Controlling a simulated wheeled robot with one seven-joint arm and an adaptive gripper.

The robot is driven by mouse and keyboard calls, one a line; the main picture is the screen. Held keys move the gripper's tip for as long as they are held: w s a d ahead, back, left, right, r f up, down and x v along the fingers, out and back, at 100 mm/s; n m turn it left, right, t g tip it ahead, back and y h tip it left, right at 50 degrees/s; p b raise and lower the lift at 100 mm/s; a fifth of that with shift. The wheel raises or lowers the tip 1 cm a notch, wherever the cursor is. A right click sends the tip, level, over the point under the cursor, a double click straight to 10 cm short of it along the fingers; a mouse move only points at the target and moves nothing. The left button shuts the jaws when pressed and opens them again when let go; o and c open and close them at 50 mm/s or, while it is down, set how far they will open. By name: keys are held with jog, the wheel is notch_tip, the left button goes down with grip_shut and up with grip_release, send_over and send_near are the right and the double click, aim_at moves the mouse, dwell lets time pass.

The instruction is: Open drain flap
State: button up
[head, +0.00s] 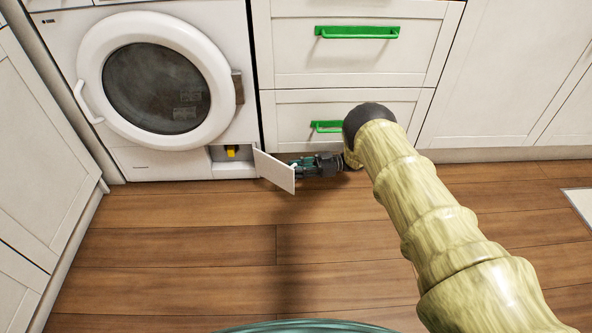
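The drain flap (274,171) is a small white panel at the lower right of the white dryer (232,170). It stands swung out to the right, hinged at its right side, well away from the front. Behind it the recess is exposed, with a yellow part (232,151) inside. My gripper (297,165) is low near the floor, just right of and behind the flap, its fingers pointing left. The flap hides part of the fingertips, so I cannot tell whether they touch it or how far apart they are.
White drawers with green handles (357,32) stand right of the dryer, close behind my arm. White cabinets (38,140) line the left. The wooden floor (190,245) in front is clear.

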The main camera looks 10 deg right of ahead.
jog(key=d, duration=0.7)
jog(key=shift+w+d, duration=0.15)
jog(key=shift+w, duration=0.1)
